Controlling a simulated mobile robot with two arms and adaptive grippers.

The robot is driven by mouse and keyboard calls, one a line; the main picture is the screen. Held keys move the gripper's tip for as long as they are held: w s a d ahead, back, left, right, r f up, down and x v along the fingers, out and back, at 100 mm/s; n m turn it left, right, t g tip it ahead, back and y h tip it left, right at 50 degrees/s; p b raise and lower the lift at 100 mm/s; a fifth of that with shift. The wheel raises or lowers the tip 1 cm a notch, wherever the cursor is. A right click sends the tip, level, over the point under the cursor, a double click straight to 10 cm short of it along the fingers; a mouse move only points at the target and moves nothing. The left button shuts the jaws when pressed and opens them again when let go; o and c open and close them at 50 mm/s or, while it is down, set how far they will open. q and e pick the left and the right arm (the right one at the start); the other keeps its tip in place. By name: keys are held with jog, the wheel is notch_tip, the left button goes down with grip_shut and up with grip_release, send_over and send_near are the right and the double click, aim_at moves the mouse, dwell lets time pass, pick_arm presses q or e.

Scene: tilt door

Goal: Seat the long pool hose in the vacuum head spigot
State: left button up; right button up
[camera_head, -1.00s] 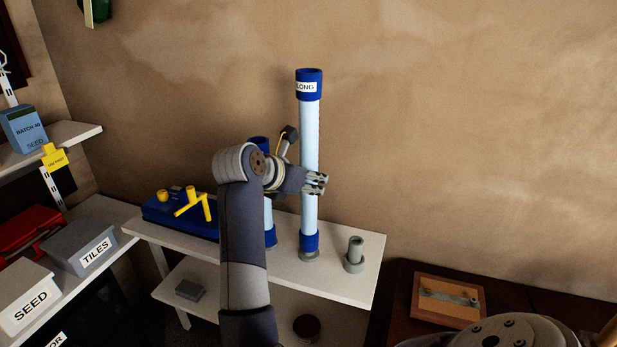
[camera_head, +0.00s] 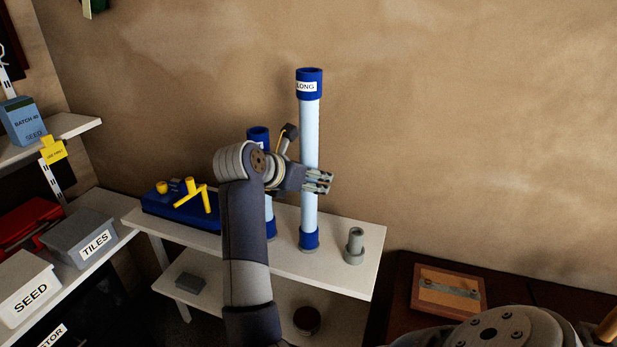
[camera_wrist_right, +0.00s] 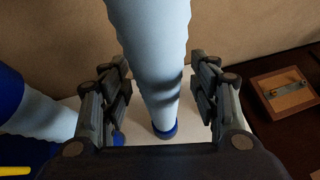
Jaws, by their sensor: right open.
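The long hose (camera_head: 310,150), pale blue with dark blue cuffs and a LONG label, stands upright on a grey base on the white shelf. My right gripper (camera_head: 322,182) is at its middle height. In the right wrist view the hose (camera_wrist_right: 158,70) passes between the two spread fingers, with gaps on both sides. A second, shorter hose (camera_head: 259,137) stands to the left, partly hidden by my arm. The blue vacuum head (camera_head: 180,212) with yellow parts lies at the shelf's left end; which part is its spigot is unclear. My left gripper is not in view.
An empty grey peg (camera_head: 354,246) stands right of the long hose. The white shelf (camera_head: 335,275) has bare room in front. A wooden board with a metal bar (camera_head: 447,295) lies on the dark table at right. Grey bins (camera_head: 82,240) sit on the left shelves.

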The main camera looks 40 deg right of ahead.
aim_at(303, 135)
notch_tip(303, 135, up, 10)
jog(key=shift+r, duration=0.1)
dwell(0.4)
